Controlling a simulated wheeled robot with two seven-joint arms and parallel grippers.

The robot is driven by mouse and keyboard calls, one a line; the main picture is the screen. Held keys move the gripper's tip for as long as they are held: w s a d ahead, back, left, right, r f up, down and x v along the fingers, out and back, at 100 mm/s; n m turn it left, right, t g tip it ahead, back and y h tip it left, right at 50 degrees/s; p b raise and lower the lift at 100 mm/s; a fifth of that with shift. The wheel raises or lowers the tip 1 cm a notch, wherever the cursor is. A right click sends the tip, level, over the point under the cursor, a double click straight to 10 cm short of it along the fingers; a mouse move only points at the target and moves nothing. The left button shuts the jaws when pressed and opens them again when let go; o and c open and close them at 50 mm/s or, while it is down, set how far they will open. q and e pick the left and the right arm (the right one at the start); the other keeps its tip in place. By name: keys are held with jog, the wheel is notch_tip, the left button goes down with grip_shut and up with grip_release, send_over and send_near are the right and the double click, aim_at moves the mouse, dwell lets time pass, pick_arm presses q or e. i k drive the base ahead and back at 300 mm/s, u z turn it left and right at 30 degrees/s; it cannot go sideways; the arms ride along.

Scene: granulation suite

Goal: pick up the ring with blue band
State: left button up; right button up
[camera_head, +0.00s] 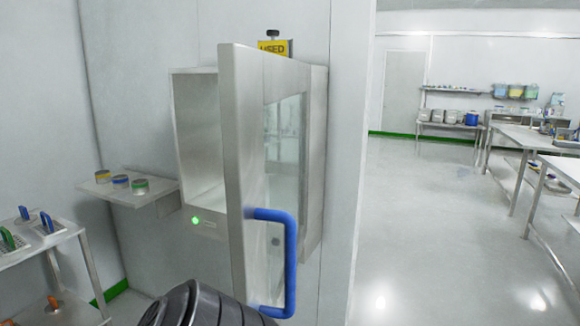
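Three small ring-shaped items stand in a row on a small wall shelf (160,191) left of the pass-through cabinet. The middle ring has a blue band (121,181). The ring on its right has a green band (140,187). The ring on its left (102,176) looks yellowish, with some blue at its top. All three are small in view and nothing covers the blue-banded one. Neither of my grippers shows. A dark ribbed part, probably of my own arm, rises at the bottom centre.
The steel cabinet (195,140) has its door (240,170) swung open toward me, with a blue handle (290,262). A side table (40,245) with blue- and green-handled tools is at left. Open floor (430,220) lies right of the wall edge, with long benches (535,140) beyond.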

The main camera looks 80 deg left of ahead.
aim_at(120, 182)
jog(key=k, duration=0.15)
jog(key=z, duration=1.55)
jog(key=k, duration=1.95)
jog(key=u, duration=4.65)
jog(key=i, duration=1.05)
